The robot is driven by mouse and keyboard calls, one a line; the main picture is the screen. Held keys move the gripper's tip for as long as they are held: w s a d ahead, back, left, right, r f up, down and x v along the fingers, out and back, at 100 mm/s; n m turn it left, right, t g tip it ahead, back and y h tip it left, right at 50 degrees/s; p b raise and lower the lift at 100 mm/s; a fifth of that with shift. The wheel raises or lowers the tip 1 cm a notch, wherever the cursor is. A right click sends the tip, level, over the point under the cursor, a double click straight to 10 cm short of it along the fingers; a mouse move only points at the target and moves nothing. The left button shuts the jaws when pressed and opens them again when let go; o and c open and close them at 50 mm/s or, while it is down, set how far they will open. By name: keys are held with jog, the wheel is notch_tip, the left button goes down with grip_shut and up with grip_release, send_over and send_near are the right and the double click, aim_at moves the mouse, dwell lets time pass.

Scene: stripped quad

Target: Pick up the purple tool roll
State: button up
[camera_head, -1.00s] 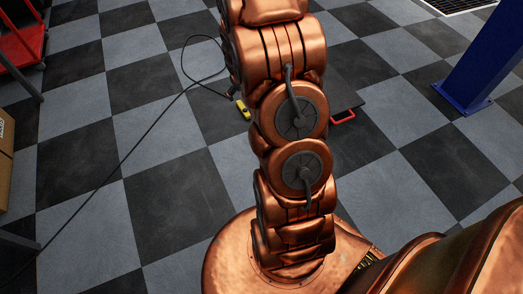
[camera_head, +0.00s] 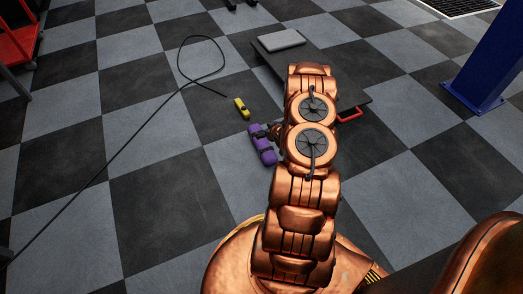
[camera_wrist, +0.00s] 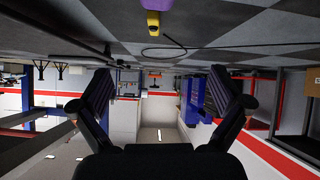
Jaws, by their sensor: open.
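The purple tool roll (camera_head: 263,151) lies on the checkered floor, just left of my arm in the head view. In the wrist view only a sliver of purple (camera_wrist: 157,4) shows at the top edge. My gripper (camera_wrist: 160,82) is open, with its two dark fingers spread wide and nothing between them. The wrist picture is upside down, with the floor at the top, and the fingers face across the room rather than at the roll. In the head view my arm mostly hides the gripper.
A black cable (camera_head: 135,138) loops over the floor at left. A dark low board (camera_head: 347,91) with a flat grey item (camera_head: 283,40) lies behind my arm. A blue post (camera_head: 487,60) stands at right.

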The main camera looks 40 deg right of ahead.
aim_at(262, 142)
jog(key=s+f+b, duration=0.1)
jog(key=f, duration=0.2)
jog(key=s+f+t+b, duration=0.1)
jog(key=f, duration=0.3)
jog(key=s+f+m+t+b, duration=0.1)
jog(key=f+b, duration=0.1)
jog(key=f, duration=0.2)
jog(key=shift+s+a+h, duration=0.1)
jog(key=shift+a+h, duration=0.1)
jog(key=shift+h, duration=0.2)
jog(key=shift+a+b+x, duration=0.1)
jog(key=shift+b+x, duration=0.85)
jog(key=shift+x, duration=0.95)
jog(key=shift+a+b+x, duration=0.15)
jog(key=shift+b+x, duration=0.75)
jog(key=shift+x, duration=1.05)
jog(key=shift+r, duration=0.1)
jog(key=c, duration=1.7)
